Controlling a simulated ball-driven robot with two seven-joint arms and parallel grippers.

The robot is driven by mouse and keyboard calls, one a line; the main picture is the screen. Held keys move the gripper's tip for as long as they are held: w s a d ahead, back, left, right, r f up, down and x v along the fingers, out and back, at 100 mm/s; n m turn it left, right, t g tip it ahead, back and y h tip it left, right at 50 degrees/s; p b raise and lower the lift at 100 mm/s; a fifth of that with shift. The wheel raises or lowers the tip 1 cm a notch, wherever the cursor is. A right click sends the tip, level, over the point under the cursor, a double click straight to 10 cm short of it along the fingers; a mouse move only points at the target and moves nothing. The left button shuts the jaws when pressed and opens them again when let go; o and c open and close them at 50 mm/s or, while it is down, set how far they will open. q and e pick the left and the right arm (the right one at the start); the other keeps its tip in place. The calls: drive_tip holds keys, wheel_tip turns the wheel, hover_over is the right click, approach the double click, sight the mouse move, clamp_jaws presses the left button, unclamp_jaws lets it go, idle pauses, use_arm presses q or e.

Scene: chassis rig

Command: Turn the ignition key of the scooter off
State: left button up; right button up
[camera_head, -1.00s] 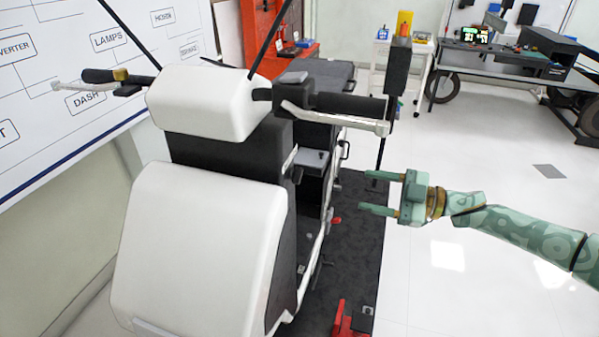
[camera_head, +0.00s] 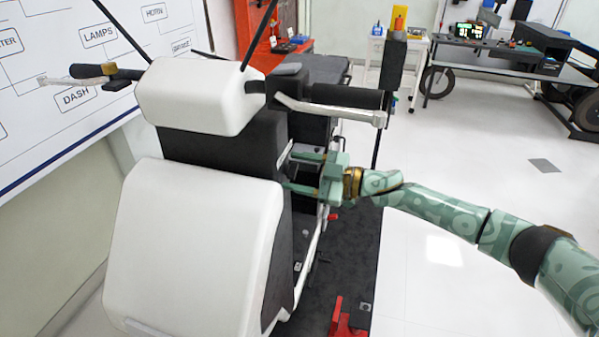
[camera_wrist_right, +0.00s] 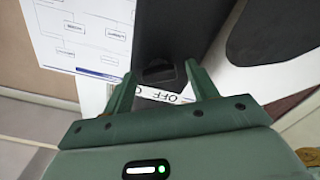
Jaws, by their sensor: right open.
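The white and black scooter (camera_head: 205,240) stands at the left of the head view. My right gripper (camera_head: 288,170) is open beside the scooter's dark inner panel, below the handlebar, with its fingers pointing left at it. In the right wrist view the two fingers (camera_wrist_right: 158,80) stand apart. Between them shows a dark raised piece, probably the ignition key (camera_wrist_right: 157,70), on the dark panel. I cannot tell whether the fingers touch it. A white label reading OFF (camera_wrist_right: 165,96) lies just by it. The key is hidden in the head view. My left gripper is not in view.
The right handlebar grip (camera_head: 345,96) and its lever (camera_head: 335,111) jut out above my right gripper. A red stand (camera_head: 347,318) is low in front. A wiring board (camera_head: 70,70) is behind at left. The white floor (camera_head: 470,220) at right is clear.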

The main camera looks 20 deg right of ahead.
drive_tip(key=shift+c, duration=0.4)
drive_tip(key=c, duration=0.9)
